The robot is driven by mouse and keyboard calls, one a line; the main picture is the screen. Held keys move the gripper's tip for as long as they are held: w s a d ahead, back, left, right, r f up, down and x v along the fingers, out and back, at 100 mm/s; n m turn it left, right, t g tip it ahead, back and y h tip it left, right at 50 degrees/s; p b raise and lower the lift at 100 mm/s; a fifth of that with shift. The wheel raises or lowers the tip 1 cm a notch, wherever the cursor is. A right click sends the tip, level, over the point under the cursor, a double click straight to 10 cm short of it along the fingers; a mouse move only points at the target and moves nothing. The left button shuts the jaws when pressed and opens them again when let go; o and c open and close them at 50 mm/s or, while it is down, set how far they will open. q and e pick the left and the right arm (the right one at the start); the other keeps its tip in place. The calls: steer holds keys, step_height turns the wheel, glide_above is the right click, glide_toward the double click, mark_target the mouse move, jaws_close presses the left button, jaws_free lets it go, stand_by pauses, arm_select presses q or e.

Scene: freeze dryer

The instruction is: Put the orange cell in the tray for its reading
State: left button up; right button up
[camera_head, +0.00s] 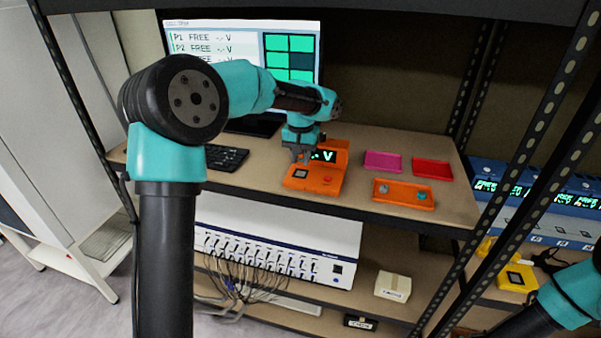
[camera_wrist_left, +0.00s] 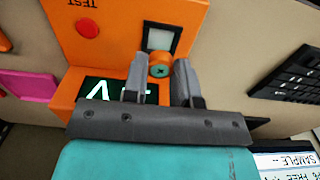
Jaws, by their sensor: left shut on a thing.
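My left gripper (camera_head: 301,158) is shut on the orange cell (camera_wrist_left: 159,66), a small round piece with a teal end mark between the fingertips in the left wrist view. The gripper is at the orange tester (camera_head: 318,182) on the upper shelf. The cell is close to the tester's pale square pad (camera_wrist_left: 160,38); I cannot tell whether it touches. The tester's display shows dashes and a V. A magenta tray (camera_head: 383,162) and a red tray (camera_head: 432,169) look empty. An orange tray (camera_head: 403,204) holds a grey piece (camera_head: 385,188) and a teal piece (camera_head: 421,196). My right gripper is out of view.
A monitor (camera_head: 225,42) at the back lists P1 and P2 as FREE. A black keyboard (camera_head: 226,158) lies left of the tester. Blue-and-white units (camera_head: 545,205) and a yellow device (camera_head: 517,277) stand at the right. Dark shelf posts frame the shelf.

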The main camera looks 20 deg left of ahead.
arm_select(q)
steer(key=shift+r, duration=0.7)
steer(key=shift+r, duration=0.1)
